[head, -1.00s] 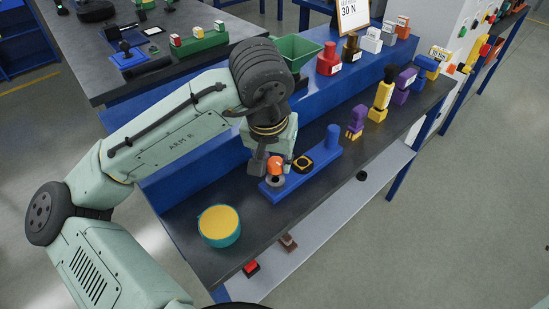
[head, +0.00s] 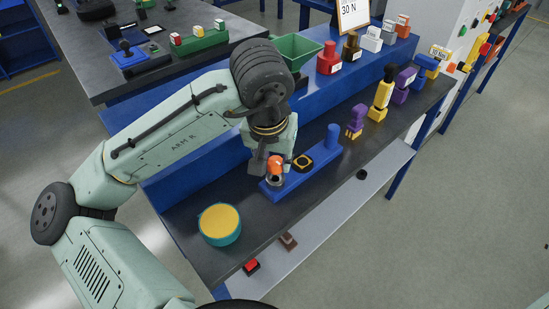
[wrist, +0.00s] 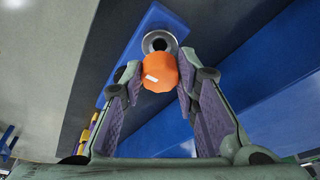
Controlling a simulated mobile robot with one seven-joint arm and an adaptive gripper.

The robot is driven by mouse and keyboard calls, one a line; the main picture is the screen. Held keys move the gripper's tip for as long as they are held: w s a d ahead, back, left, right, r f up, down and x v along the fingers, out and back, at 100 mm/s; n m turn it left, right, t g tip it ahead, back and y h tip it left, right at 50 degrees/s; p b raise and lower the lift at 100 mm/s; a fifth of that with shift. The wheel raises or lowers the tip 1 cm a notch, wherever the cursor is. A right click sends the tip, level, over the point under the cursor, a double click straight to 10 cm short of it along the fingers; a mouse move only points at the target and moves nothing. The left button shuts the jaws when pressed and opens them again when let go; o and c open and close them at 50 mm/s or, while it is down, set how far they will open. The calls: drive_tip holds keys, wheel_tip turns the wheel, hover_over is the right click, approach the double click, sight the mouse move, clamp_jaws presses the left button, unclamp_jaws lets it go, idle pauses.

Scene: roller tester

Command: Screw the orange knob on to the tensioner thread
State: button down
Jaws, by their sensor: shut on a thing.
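The orange knob (head: 276,162) is between the fingers of my gripper (head: 267,168), which is shut on it. In the wrist view the knob (wrist: 160,72) sits between the two fingertips of my gripper (wrist: 157,84), with a white mark on its face. Just beyond the knob is a grey metal ring with a dark centre (wrist: 159,41) on the blue tensioner base (head: 312,167). In the head view the knob is over the left end of that base. I cannot tell whether the knob touches the thread, which is hidden.
A teal tin with a yellow top (head: 220,224) stands on the dark bench to the left. A black and yellow part (head: 303,163) and a blue post (head: 332,137) are on the same base. A purple and yellow piece (head: 356,121) stands right of it.

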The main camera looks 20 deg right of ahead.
drive_tip(key=shift+f, duration=0.25)
drive_tip(key=shift+f+b, duration=0.95)
drive_tip(key=shift+f, duration=0.15)
drive_tip(key=c, duration=1.2)
unclamp_jaws()
drive_tip(key=shift+o, duration=0.2)
drive_tip(key=v, duration=1.2)
